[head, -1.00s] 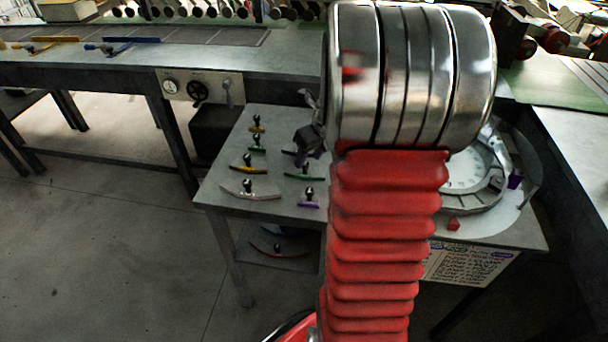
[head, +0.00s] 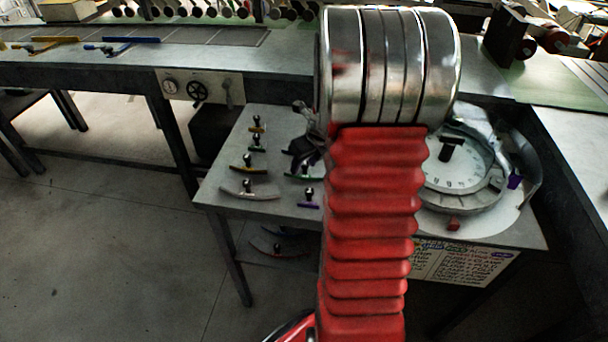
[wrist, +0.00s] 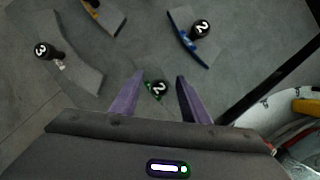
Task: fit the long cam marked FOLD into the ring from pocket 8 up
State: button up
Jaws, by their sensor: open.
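My gripper (wrist: 158,98) is open, its two purple fingers on either side of a green-edged cam (wrist: 153,91) whose black knob is marked 2. Nothing is visibly held. In the head view my gripper (head: 305,158) hangs over this cam (head: 303,175), partly hiding it. A long grey cam (wrist: 75,65) with a knob marked 3 lies to the left in the wrist view and at the front left of the table in the head view (head: 252,191). I cannot read FOLD on any cam. The ring (head: 462,188) lies at the table's right; its pocket numbers are too small to read.
A blue-edged cam (wrist: 188,38), knob marked 2, and a yellow-edged cam (wrist: 103,15) lie nearby. A purple-edged cam (head: 308,199) lies near the table's front. A small red block (head: 453,223) is by the ring. A written card (head: 465,262) hangs at the table's front.

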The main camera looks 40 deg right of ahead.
aim_at(305, 163)
grip_shut()
dwell(0.3)
notch_tip(305, 163, up, 10)
jog(key=shift+r, duration=0.1)
dwell(0.7)
dwell(0.5)
